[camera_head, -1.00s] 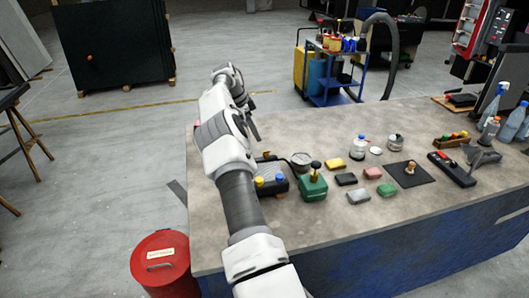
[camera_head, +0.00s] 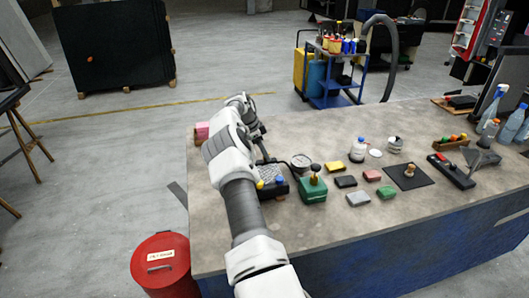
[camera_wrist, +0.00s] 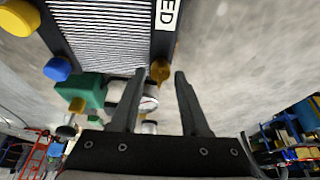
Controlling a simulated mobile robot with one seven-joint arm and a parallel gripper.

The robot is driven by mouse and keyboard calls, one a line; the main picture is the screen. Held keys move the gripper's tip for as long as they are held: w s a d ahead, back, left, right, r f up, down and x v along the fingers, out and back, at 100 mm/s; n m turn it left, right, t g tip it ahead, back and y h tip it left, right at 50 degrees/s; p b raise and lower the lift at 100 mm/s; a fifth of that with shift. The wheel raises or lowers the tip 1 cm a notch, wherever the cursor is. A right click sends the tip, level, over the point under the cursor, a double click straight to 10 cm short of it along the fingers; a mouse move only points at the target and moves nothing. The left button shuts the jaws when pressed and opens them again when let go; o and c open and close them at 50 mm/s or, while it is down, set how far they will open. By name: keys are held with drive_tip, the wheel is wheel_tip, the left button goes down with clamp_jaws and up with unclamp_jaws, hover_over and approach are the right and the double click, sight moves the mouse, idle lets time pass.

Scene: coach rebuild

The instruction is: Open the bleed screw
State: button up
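The bleed screw (camera_wrist: 161,70) is a small brass-coloured knob at the lower edge of a finned unit, beside a white label (camera_wrist: 167,14) of which "ED" shows. The finned unit (camera_wrist: 100,30) has a yellow cap and a blue cap; it also shows in the head view (camera_head: 267,172), partly behind my arm. My gripper (camera_wrist: 160,73) is open and empty, and the screw appears between its fingertips in the wrist view. I cannot tell whether the fingertips reach around the screw or stop short. In the head view the screw cannot be made out.
A green pump-like unit (camera_head: 313,190) with a black knob and a round gauge (camera_head: 301,161) stand close by to the right. Several coloured blocks, bottles and a black mat (camera_head: 416,182) lie further right.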

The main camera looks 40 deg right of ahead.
clamp_jaws()
